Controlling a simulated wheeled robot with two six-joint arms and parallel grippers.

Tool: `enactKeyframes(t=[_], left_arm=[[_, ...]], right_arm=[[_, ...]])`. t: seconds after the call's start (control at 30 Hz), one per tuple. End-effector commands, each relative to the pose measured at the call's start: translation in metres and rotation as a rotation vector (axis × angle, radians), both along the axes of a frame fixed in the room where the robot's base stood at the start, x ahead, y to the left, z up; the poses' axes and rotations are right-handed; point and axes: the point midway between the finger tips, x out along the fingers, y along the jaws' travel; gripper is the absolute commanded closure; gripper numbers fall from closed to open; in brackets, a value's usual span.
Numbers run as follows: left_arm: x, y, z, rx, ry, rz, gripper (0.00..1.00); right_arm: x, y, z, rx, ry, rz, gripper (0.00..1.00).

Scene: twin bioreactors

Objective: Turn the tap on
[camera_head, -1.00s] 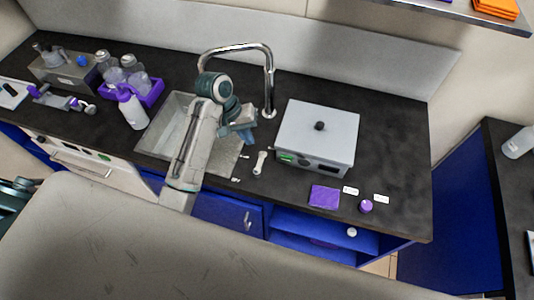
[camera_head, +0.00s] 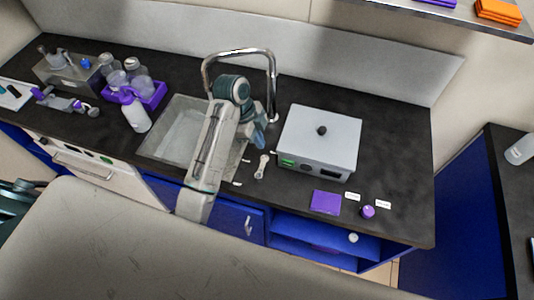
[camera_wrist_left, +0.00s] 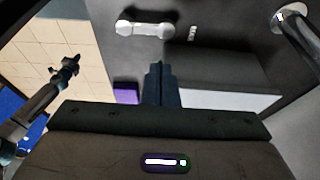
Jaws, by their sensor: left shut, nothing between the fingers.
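The chrome tap (camera_head: 274,75) arches over the sink (camera_head: 175,135) at the back of the dark counter. The foot of a chrome pipe with a small red and blue mark (camera_wrist_left: 280,18) shows at the upper right of the left wrist view. My left arm reaches across the sink. My left gripper (camera_wrist_left: 158,68) is shut and empty; in the head view it is by the right side of the sink, in front of the tap's foot, and partly hidden by its wrist. A dark gripper (camera_wrist_left: 65,68), apparently my right one, is over the floor; its jaws are too small to judge.
A grey lidded box (camera_head: 318,140) stands right of the tap. A white two-ended piece (camera_head: 261,167) lies between sink and box. A purple mat (camera_head: 326,202) and purple cap (camera_head: 368,212) lie at the front. A white bottle (camera_head: 136,115) and purple rack (camera_head: 152,98) stand left of the sink.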

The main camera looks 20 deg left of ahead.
Motion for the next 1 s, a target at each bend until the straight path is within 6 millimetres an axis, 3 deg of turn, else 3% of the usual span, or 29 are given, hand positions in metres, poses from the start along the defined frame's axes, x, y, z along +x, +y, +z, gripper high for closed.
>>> enactKeyframes(t=[0.6,1.0], left_arm=[[0.000,-0.030,-0.085,0.000,0.004,0.001,1.00],[0.000,-0.032,-0.092,0.001,0.001,0.001,1.00]], right_arm=[[0.000,0.001,0.029,0.001,0.000,0.000,1.00],[0.000,0.001,0.029,0.001,0.000,0.000,1.00]])
